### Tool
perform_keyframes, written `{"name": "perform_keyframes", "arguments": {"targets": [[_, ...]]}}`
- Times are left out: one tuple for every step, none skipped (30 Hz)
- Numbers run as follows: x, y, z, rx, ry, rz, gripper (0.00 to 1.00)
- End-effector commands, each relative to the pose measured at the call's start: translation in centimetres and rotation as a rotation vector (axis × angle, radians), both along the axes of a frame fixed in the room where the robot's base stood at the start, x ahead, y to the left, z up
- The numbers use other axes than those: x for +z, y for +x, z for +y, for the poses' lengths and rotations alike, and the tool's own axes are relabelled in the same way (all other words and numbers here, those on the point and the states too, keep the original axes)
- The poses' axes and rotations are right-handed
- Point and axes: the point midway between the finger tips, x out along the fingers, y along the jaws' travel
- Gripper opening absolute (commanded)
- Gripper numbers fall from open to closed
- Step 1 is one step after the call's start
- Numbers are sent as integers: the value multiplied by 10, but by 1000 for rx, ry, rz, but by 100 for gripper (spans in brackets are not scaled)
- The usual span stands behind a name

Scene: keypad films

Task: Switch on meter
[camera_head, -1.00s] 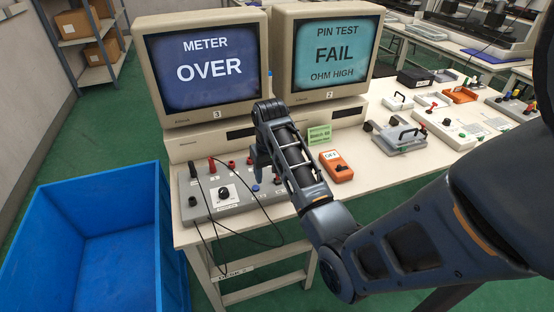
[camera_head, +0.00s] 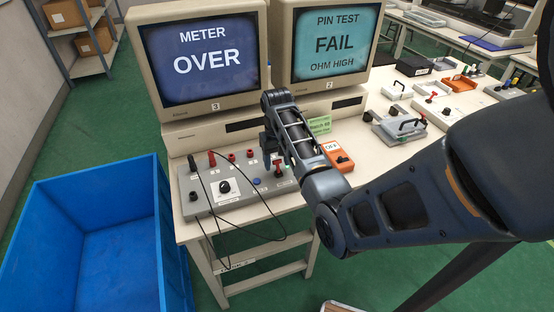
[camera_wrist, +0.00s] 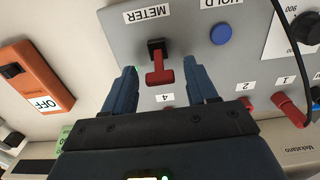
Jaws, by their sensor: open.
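The meter switch (camera_wrist: 160,68) is a red-handled toggle on a black base, next to a label reading METER on the grey panel (camera_wrist: 185,25). My gripper (camera_wrist: 161,80) is open, with one blue-grey finger on each side of the red lever. Gaps show between the lever and both fingers in the wrist view. In the head view the red switch (camera_head: 278,167) shows beside my gripper (camera_head: 268,158), at the right part of the panel (camera_head: 236,206). The left monitor (camera_head: 203,60) reads METER OVER.
A blue HOLD button (camera_wrist: 221,34), a black knob (camera_head: 224,186) and red plugs with black cables (camera_wrist: 290,108) are close by on the panel. An orange box marked OFF (camera_head: 338,157) lies to the right. A blue bin (camera_head: 85,200) stands left of the table.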

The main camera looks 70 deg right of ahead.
Motion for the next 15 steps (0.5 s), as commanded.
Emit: {"name": "perform_keyframes", "arguments": {"targets": [[-1, 0, 0, 0, 0, 0, 57], [-1, 0, 0, 0, -1, -1, 57], [-2, 0, 0, 0, -1, -1, 57], [-2, 0, 0, 0, -1, -1, 57], [-2, 0, 0, 0, -1, -1, 57], [-2, 0, 0, 0, -1, -1, 57], [-2, 0, 0, 0, -1, -1, 57], [-2, 0, 0, 0, -1, -1, 56], [-2, 0, 0, 0, -1, -1, 53], [-2, 0, 0, 0, -1, -1, 50], [-2, 0, 0, 0, -1, -1, 47], [-2, 0, 0, 0, -1, -1, 43], [-2, 0, 0, 0, -1, -1, 40], [-2, 0, 0, 0, -1, -1, 37], [-1, 0, 0, 0, -1, -1, 34]]}}
